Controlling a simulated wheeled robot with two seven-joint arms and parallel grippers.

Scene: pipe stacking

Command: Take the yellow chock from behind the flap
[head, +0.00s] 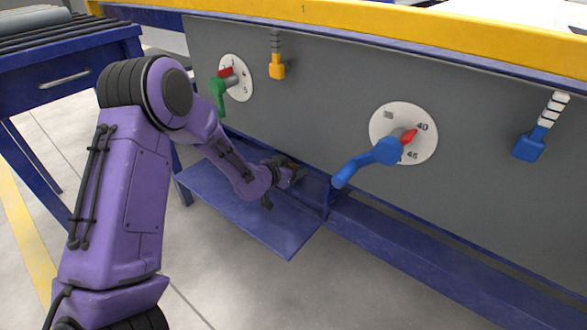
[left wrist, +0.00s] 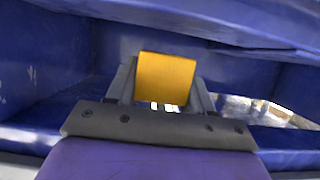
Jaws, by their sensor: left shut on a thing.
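The yellow chock (left wrist: 166,78) shows large in the left wrist view, between the two grey fingers of my left gripper (left wrist: 164,88). The gripper is shut on it, inside a blue recess. In the head view, my left gripper (head: 290,172) reaches to the foot of the grey panel, just above the inner edge of the blue flap (head: 255,213). The flap is folded down and sticks out from the panel like a shelf. The chock is mostly hidden by the gripper in the head view. My right gripper is not in view.
The grey panel (head: 310,110) carries a green-handled dial (head: 236,78) and a blue-handled dial (head: 403,133). A yellow tab (head: 277,66) and a blue tab (head: 530,145) hang on it. A blue beam (head: 430,230) runs right of the flap. The floor before it is clear.

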